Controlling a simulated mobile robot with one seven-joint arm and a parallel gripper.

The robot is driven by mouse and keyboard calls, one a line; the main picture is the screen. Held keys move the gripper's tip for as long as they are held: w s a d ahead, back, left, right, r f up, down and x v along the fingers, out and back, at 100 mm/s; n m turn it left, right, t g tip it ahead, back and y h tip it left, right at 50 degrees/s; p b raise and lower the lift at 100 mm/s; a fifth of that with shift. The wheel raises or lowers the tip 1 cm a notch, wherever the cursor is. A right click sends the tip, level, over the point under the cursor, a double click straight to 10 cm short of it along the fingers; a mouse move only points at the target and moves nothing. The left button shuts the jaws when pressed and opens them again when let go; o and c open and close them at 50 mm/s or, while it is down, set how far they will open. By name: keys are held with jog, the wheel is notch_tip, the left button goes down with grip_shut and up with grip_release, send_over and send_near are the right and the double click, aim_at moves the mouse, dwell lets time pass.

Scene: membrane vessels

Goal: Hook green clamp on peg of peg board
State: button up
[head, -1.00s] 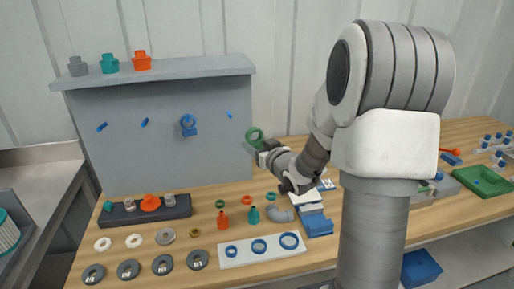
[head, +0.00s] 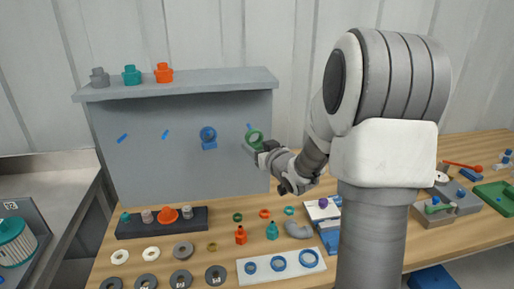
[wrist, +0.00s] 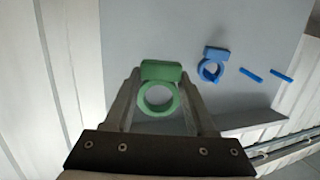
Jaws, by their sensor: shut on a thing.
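My gripper (head: 262,150) is shut on the green clamp (head: 255,136), a ring with a block on one side. In the wrist view the green clamp (wrist: 159,98) sits between the two fingers of my gripper (wrist: 160,90). The grey peg board (head: 180,170) stands at the back of the bench with blue pegs. A blue clamp (head: 208,137) hangs on one peg. The peg at the right (head: 249,126) shows just above the green clamp in the head view. Two bare pegs are to the left, one here (head: 166,134). I cannot tell whether the clamp touches the board or peg.
A shelf (head: 180,86) on top of the board carries grey, teal and orange fittings. Below, the bench holds a dark rack (head: 160,226), several rings, small bottles and a white plate with blue rings (head: 280,264). A green tray (head: 497,196) is at the far right.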

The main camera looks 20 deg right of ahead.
jog(key=w+d+f, duration=0.1)
jog(key=w, duration=0.6)
jog(key=shift+w+d+f, duration=0.2)
jog(key=shift+w+f, duration=0.05)
jog(key=shift+w, duration=0.05)
dwell(0.5)
dwell(0.6)
jog(key=o, duration=1.4)
jog(key=shift+o, duration=0.2)
